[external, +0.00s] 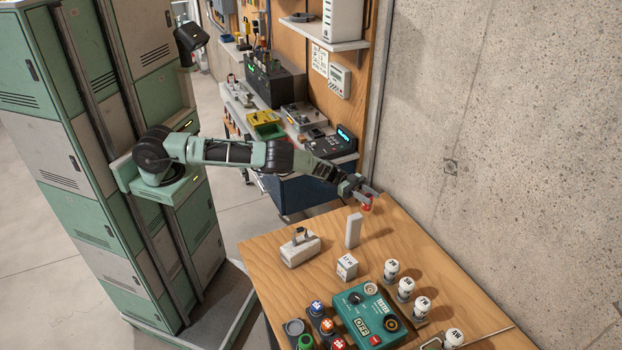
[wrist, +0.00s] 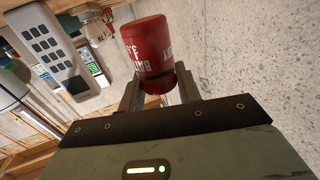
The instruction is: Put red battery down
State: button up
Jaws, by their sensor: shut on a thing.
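The red battery (wrist: 147,46) is a red cylinder with white lettering and a dark band near its lower end. My gripper (wrist: 158,92) is shut on it by that end in the wrist view. In the external view my gripper (external: 362,191) is at the far corner of the wooden table (external: 270,262), close to the concrete wall. The battery (external: 367,203) shows there as a small red shape at the fingertips. It appears to be above the table's far edge; I cannot tell the exact height.
The concrete wall (external: 500,130) borders the right.

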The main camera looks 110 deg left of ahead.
aim_at(367, 205)
jog(key=shift+f+p, duration=0.45)
jog(key=shift+f, duration=1.75)
jog(key=shift+f, duration=0.2)
jog(key=o, duration=1)
jog(key=shift+o, duration=0.2)
